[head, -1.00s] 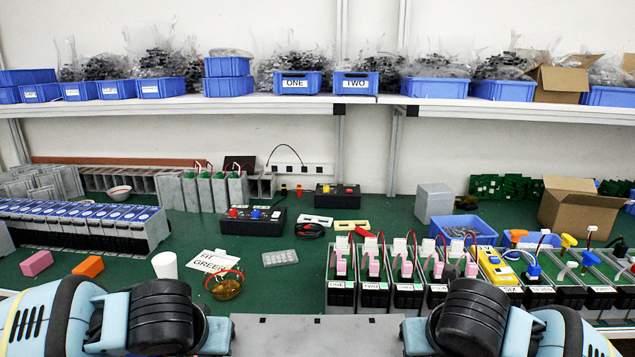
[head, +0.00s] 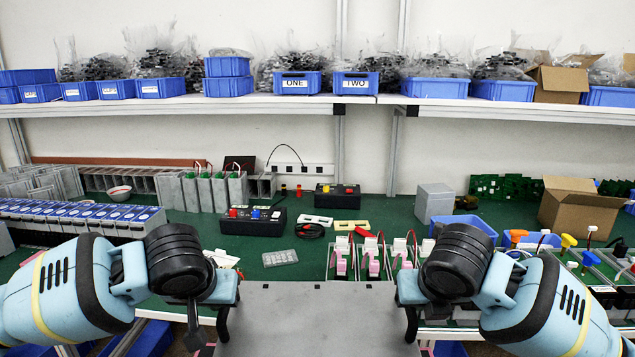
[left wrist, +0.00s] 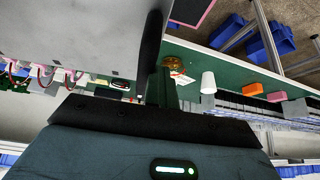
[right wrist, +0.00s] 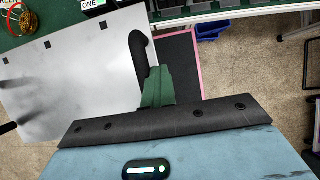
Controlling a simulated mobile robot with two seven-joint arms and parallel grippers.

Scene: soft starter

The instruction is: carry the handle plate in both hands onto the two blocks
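The handle plate (head: 318,318) is a flat grey sheet with a black handle at each side. It is level between my two arms at the front edge of the bench, over part of the work area. My left gripper (left wrist: 160,85) is shut on the handle at the plate's left side. My right gripper (right wrist: 152,85) is shut on the handle at the right side. An orange block (left wrist: 252,89) and a pink block (left wrist: 277,96) lie on the green bench top in the left wrist view; my left arm hides them in the head view. I cannot tell whether these are the task's blocks.
Labelled units with red wires (head: 372,255) stand just behind the plate, partly hidden by it. A white cup (left wrist: 208,82) and a bowl (left wrist: 174,62) are on the bench near the left. A grey component tray (head: 280,258) lies behind the plate. Blue bins (left wrist: 268,38) stand below.

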